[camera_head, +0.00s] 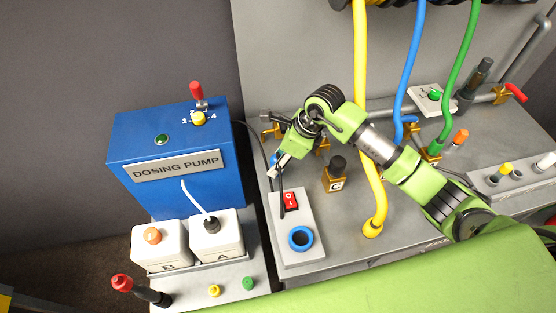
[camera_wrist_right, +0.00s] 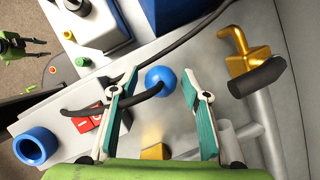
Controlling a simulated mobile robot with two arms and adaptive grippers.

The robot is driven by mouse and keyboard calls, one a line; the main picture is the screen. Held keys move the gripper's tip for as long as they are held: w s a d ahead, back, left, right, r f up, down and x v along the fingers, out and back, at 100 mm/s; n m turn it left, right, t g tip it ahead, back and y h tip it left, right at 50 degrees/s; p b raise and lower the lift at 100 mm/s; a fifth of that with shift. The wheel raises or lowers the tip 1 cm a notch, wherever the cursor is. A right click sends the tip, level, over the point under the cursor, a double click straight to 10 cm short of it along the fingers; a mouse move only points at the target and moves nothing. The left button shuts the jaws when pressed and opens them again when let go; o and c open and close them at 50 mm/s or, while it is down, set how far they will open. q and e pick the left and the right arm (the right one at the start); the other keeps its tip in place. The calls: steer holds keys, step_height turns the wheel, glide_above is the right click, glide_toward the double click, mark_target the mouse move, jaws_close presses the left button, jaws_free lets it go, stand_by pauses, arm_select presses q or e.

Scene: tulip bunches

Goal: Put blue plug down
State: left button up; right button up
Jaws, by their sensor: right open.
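The blue plug (camera_wrist_right: 161,80) is a round blue knob with a thin black curved stem or cable running from it toward the red switch. In the right wrist view it lies between the fingertips of my right gripper (camera_wrist_right: 160,76), with small gaps visible on both sides. In the head view my right gripper (camera_head: 276,170) is open, and only a bit of blue (camera_head: 275,158) shows beside it. I cannot tell what the plug rests on. A blue ring socket (camera_head: 301,238) is on the grey switch box, also in the wrist view (camera_wrist_right: 37,147). My left gripper is not in view.
A red rocker switch (camera_head: 290,201) sits close below the gripper. The blue dosing pump (camera_head: 175,160) stands to the left, with white canisters A (camera_head: 217,238) and B (camera_head: 160,248) in front.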

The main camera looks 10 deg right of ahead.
steer(key=b+v, duration=0.2)
steer(key=v, duration=0.9)
steer(key=shift+d, duration=0.1)
